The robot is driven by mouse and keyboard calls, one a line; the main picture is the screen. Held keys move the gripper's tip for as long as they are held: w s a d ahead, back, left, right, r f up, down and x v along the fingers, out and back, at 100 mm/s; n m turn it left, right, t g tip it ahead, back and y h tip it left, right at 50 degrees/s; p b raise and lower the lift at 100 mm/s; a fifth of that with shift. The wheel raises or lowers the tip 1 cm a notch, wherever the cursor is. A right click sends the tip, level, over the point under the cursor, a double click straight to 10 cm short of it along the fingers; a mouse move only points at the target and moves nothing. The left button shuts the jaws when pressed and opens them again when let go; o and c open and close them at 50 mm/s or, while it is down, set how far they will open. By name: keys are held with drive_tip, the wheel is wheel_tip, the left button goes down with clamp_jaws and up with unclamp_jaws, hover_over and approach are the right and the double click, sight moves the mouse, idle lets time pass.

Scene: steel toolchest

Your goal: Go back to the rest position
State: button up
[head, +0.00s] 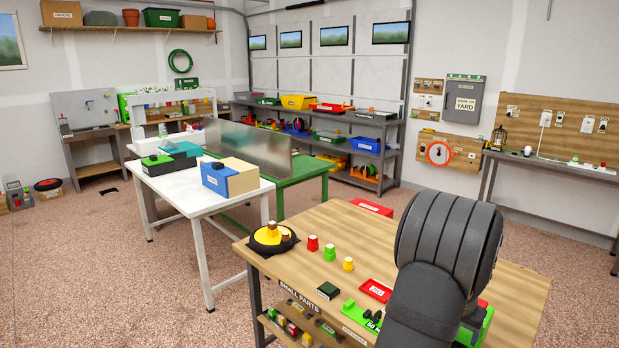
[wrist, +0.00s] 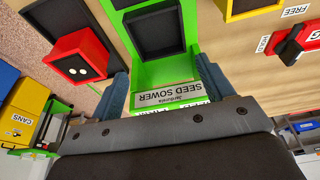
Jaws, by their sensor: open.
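My gripper (wrist: 163,72) shows in the wrist view with its two blue fingers apart and nothing held between them. It is above a green board (wrist: 195,38) labelled SEED SOWER, which has dark square recesses (wrist: 155,30). I cannot tell whether the fingers touch the board. In the head view my dark arm fills the lower right over the wooden bench (head: 345,222), and the gripper itself is hidden behind it.
A red box (wrist: 80,56) with white dots is close beside the left finger. A black and red part (wrist: 295,45) lies at right near a FREE label. Small red, green and yellow pieces (head: 330,252) and a round black-and-yellow item (head: 268,238) stand on the bench. A white table (head: 180,188) stands left.

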drive_tip(key=shift+x, duration=1.05)
drive_tip(key=shift+s+a, duration=0.1)
drive_tip(key=shift+a, duration=0.1)
drive_tip(key=shift+r, duration=0.4)
drive_tip(key=s+d+r, duration=0.3)
drive_tip(key=s+r, duration=0.1)
drive_tip(key=s, duration=0.3)
drive_tip(key=s+d+r, duration=0.4)
drive_tip(key=s, duration=0.4)
drive_tip(key=shift+s+d+r, duration=0.2)
drive_tip(key=shift+s+r, duration=0.05)
drive_tip(key=shift+s, duration=0.1)
